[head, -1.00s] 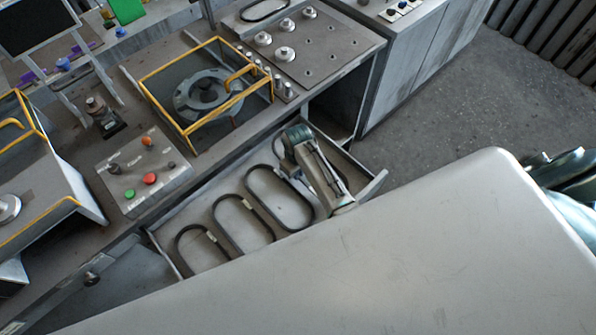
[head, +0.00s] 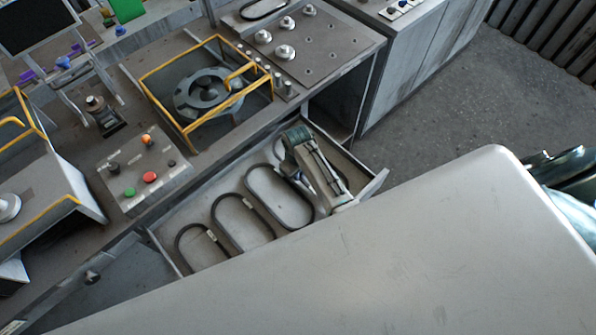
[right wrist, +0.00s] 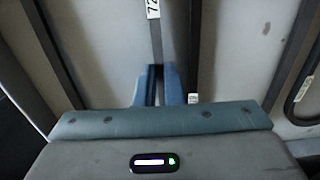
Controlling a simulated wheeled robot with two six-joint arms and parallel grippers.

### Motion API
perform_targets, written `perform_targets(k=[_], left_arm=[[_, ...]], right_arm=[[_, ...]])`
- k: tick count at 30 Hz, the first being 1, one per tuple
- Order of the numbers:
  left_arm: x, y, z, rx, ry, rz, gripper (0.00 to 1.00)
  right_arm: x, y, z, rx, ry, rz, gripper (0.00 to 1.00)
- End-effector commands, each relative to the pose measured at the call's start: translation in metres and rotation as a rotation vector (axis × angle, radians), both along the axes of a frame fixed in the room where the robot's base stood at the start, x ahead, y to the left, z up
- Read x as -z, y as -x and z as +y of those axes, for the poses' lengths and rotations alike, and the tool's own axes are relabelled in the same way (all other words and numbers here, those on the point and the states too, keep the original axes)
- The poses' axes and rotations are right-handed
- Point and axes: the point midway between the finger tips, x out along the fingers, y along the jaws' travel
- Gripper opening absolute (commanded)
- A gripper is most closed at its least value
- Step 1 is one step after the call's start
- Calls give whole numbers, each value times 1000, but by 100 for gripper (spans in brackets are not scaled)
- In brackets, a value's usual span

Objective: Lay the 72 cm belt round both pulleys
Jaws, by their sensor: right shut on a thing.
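My right gripper (head: 294,176) is inside the open drawer, at its right end, in the head view. In the right wrist view its two blue fingers (right wrist: 160,86) are shut on a dark belt strip (right wrist: 157,48). A white tag (right wrist: 152,9) on that strip appears to read 72. Most of this belt is hidden behind my arm in the head view, with part of its loop (head: 277,150) showing. It is still down in the drawer; whether it touches the floor cannot be told. I cannot make out the two pulleys for certain. My left gripper is not in view.
Several other belts (head: 243,222) lie in the drawer (head: 160,238). Above it on the bench stand a yellow-framed housing (head: 160,112) with a grey round part (head: 207,92), a button box (head: 146,176) and a plate (head: 325,50) with round metal pieces.

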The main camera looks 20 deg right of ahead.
Motion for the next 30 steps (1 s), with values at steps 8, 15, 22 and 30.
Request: perform_targets(k=[8, 15, 22, 30], left_arm=[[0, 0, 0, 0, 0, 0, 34], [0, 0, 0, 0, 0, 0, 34], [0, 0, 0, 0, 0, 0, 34], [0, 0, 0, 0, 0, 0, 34]], right_arm=[[4, 1, 1, 1, -2, 0, 0], [4, 0, 0, 1, -1, -1, 28], [3, 0, 0, 0, -1, -1, 33], [-1, 0, 0, 0, 0, -1, 33]])
